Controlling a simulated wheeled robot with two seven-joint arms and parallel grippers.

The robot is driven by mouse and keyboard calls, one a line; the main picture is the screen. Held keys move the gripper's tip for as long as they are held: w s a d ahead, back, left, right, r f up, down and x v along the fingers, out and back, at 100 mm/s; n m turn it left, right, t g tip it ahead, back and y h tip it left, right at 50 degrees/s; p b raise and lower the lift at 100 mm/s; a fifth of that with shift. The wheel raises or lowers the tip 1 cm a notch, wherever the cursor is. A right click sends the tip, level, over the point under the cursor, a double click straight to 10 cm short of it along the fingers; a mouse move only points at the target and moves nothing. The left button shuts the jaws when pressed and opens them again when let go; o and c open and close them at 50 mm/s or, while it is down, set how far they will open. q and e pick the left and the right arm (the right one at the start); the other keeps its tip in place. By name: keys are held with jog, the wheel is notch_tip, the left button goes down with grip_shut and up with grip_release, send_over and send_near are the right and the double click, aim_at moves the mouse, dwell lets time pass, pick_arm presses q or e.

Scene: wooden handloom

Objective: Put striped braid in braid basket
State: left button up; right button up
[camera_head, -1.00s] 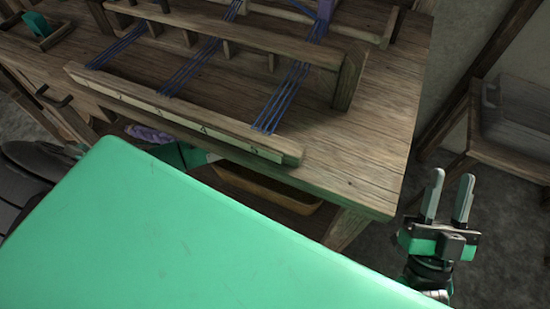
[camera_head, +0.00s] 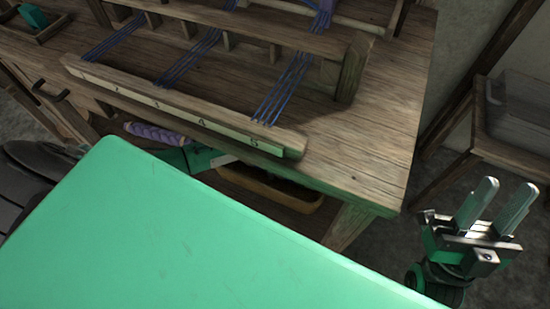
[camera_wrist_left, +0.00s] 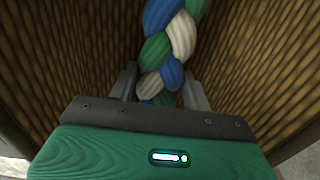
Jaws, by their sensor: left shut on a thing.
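The striped braid (camera_wrist_left: 168,45), plaited in blue, green and white, shows in the left wrist view. My left gripper (camera_wrist_left: 160,84) is shut on it, with one finger on each side. Brown woven walls, which look like the inside of the braid basket (camera_wrist_left: 55,65), rise on both sides of the braid and gripper. The braid's far end runs out of the top of the picture. The left gripper's jaws and the striped braid are hidden in the head view. My right gripper (camera_head: 508,190) is open and empty, right of the loom.
The wooden loom (camera_head: 375,130) with blue threads fills the top of the head view. A purple twisted braid (camera_head: 158,137) lies under its front edge. A shallow brown tray (camera_head: 265,188) sits beneath. A grey box (camera_head: 520,115) stands on a side table at right.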

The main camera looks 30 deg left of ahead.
pick_arm(q)
jog(key=o, duration=1.2)
jog(key=shift+c, duration=0.2)
